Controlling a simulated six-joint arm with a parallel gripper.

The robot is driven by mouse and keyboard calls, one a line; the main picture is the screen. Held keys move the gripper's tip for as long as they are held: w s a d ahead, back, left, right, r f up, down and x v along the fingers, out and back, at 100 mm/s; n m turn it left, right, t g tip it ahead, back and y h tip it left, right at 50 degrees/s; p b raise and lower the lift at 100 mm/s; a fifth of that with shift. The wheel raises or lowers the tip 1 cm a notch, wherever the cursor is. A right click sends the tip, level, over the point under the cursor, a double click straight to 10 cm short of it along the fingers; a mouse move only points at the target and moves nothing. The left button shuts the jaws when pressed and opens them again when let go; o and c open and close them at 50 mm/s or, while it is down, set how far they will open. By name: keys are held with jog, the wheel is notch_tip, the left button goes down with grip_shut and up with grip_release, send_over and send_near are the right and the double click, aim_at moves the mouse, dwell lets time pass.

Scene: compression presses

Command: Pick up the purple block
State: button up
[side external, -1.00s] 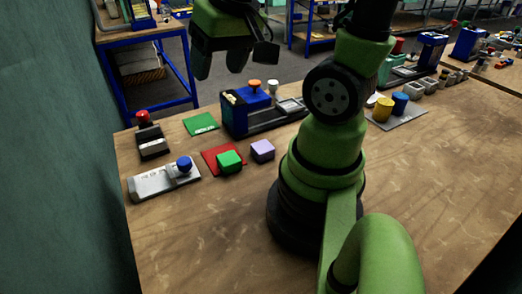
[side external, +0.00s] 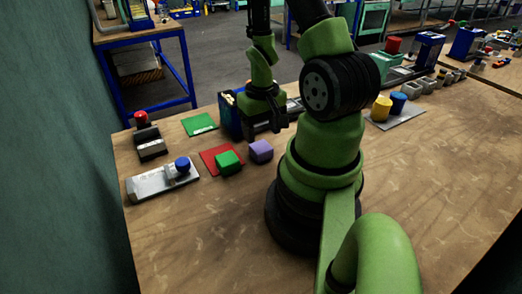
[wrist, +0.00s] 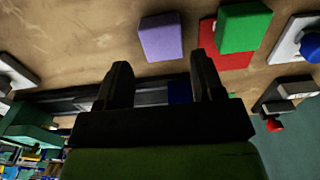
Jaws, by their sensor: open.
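The purple block (side external: 261,151) stands on the wooden table, just right of a green block. It also shows in the wrist view (wrist: 161,37), beyond my fingertips. My gripper (side external: 264,128) is above the table near the purple block, on its far side in the side view, and appears over the blue press. In the wrist view my gripper (wrist: 160,72) has its two dark fingers spread apart with nothing held between them. The purple block is apart from the fingers.
The green block (side external: 228,162) sits at the edge of a red mat (side external: 211,154). The blue press (side external: 229,112) is partly hidden behind my gripper. A grey device with a blue knob (side external: 183,164) and one with a red knob (side external: 141,118) stand left. The front table area is clear.

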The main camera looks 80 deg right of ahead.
aim_at(261, 146)
jog(key=shift+a+f, duration=0.1)
jog(key=shift+f, duration=2.7)
jog(key=c, duration=0.7)
jog(key=shift+w, duration=0.1)
